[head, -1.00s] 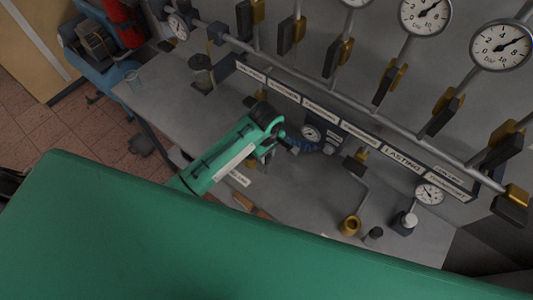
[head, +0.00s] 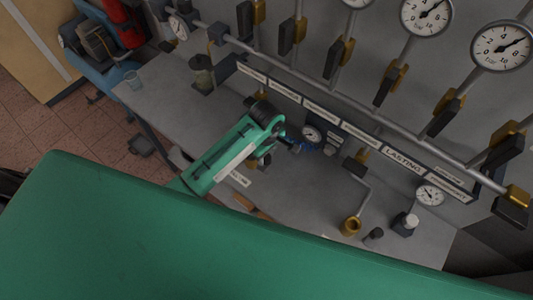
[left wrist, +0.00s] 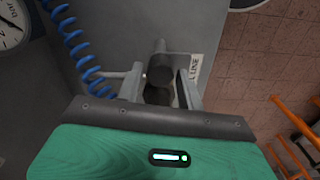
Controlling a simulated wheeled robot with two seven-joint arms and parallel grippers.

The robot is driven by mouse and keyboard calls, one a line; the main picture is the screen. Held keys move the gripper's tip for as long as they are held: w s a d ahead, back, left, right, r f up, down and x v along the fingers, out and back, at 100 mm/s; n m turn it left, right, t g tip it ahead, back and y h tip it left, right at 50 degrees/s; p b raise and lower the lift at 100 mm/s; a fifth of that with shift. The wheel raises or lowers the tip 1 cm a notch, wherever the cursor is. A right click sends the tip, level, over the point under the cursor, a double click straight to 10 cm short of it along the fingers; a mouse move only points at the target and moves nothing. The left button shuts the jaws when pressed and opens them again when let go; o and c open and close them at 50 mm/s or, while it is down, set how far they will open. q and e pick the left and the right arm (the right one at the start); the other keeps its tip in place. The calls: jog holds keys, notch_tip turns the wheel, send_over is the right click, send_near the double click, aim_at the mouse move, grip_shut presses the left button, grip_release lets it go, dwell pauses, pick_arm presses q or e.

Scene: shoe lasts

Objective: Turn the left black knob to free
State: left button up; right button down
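A black round knob (left wrist: 160,72) shows in the left wrist view, between the two fingers of my left gripper (left wrist: 161,88). The fingers stand apart on either side of it, with narrow gaps visible; contact lower down is hidden. A white label ending in "LINE" (left wrist: 195,67) is beside the knob. In the head view my left gripper (head: 268,156) points down at the bench near that label (head: 240,178), and my green arm hides most of the knob. My right gripper is not in view.
A blue coiled hose (head: 300,146) and a small gauge (head: 311,134) are close to the gripper. Pipes with gauges and brass-and-black valves line the back. A brass fitting (head: 350,226) and a small black knob (head: 376,233) stand farther right on the grey bench (head: 300,190).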

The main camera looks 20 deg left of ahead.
aim_at(267, 156)
pick_arm(q)
notch_tip(267, 156, up, 5)
jog(key=shift+f+b, duration=0.2)
jog(key=shift+b, duration=0.6)
notch_tip(267, 156, up, 9)
jog(key=p, duration=0.1)
jog(key=shift+p, duration=0.35)
jog(key=shift+s+f, duration=0.1)
jog(key=shift+f, duration=0.05)
